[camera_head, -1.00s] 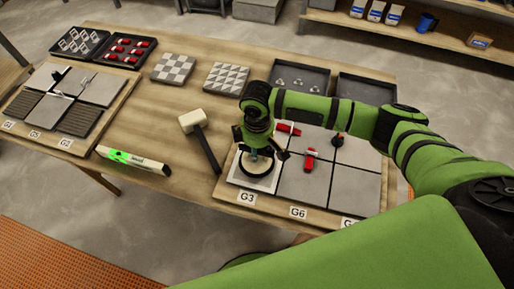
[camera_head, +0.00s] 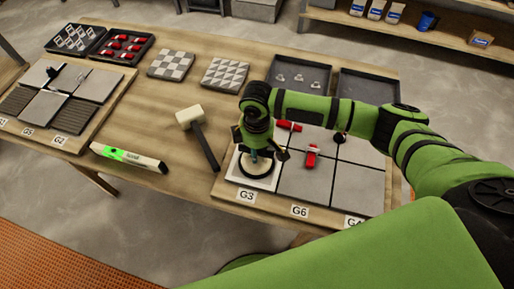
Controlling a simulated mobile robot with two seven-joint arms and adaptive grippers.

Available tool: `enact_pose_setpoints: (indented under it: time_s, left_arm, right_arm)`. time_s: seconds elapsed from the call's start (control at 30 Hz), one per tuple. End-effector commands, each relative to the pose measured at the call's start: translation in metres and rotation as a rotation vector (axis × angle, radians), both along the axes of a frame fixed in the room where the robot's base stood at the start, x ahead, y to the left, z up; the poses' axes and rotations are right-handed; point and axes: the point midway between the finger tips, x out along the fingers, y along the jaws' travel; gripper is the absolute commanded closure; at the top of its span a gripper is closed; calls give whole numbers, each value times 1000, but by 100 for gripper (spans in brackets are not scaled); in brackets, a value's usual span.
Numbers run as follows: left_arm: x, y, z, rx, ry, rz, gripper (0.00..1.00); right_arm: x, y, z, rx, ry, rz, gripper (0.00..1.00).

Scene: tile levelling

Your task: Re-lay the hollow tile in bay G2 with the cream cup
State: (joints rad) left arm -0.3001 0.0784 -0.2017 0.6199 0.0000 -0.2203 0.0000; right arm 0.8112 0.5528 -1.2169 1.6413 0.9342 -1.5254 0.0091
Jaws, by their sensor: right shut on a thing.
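My right gripper (camera_head: 257,150) points down at the front left of the right-hand board, at bay G3. It is shut on a round cup (camera_head: 256,167) with a dark rim, which is down on or just above the pale tile (camera_head: 239,174) there. The gripper hides most of the cup, and I cannot make out its colour. Bay G2 (camera_head: 73,116), at the front right of the left-hand board, shows a dark ridged bed with no tile over it. My left gripper is out of view.
A white-headed mallet (camera_head: 190,117) and a green-lit level (camera_head: 128,157) lie between the boards. Red-handled pieces (camera_head: 312,157) stand on the right-hand board (camera_head: 274,205). Trays (camera_head: 297,75) and patterned tiles (camera_head: 171,65) line the back. Bare wood shows around the mallet.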

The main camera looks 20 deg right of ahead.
Motion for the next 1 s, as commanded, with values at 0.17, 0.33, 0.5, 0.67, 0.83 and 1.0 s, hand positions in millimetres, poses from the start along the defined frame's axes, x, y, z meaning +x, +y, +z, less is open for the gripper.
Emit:
enact_pose_setpoints:
  time_s: [0.17,0.33,0.5,0.67,0.83,1.0]
  left_arm:
    - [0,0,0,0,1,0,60]
    - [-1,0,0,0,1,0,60]
    - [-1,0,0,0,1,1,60]
    - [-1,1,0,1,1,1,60]
    - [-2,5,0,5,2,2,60]
    - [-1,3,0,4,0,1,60]
  right_arm:
    - [1,1,-1,2,-1,0,100]
    - [1,1,-1,1,-2,0,100]
    - [1,1,-1,2,-1,0,41]
    - [0,0,-2,1,-1,0,41]
    - [0,0,4,1,-2,1,41]
    - [1,0,32,3,-4,1,41]
